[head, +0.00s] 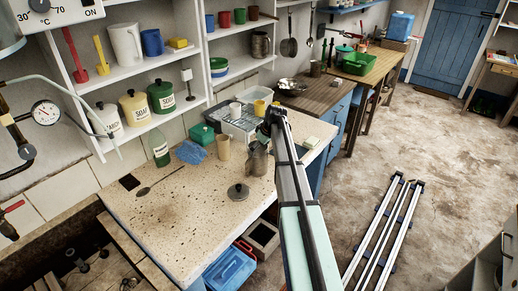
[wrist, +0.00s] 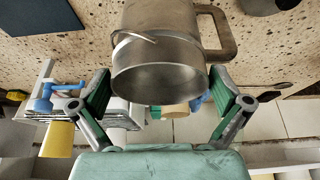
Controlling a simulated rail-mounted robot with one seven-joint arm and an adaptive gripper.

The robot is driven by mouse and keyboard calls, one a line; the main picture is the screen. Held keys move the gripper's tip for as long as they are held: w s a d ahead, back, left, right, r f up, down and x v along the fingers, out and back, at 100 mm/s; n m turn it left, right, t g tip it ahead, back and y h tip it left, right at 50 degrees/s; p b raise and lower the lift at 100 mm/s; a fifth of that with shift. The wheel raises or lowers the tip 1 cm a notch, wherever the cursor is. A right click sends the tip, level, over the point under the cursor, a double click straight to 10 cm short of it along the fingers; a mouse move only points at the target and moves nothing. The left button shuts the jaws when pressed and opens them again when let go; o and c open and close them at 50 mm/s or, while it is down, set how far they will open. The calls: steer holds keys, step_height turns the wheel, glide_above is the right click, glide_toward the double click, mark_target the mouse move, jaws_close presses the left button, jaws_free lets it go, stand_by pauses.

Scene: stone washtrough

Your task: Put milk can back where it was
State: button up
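The milk can (head: 257,162) is a grey metal can with a side handle, standing upright on the speckled stone counter. In the wrist view the milk can (wrist: 165,45) appears upside down, with its dark open mouth towards the camera, a wire around it and its handle at the right. In the head view my gripper (head: 270,122) is above and just behind the can, and the arm partly covers this area. A round dark lid (head: 238,191) lies on the counter in front.
A beige cup (head: 223,147), a dish rack (head: 243,122), a green box (head: 202,133) and a blue cloth (head: 190,152) are close by. A ladle (head: 158,182) lies at the left. Another metal can (head: 261,44) is on the shelf. The counter's front left is mostly clear.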

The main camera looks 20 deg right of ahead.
steer(key=b+v, duration=0.3)
steer(key=v, duration=0.9)
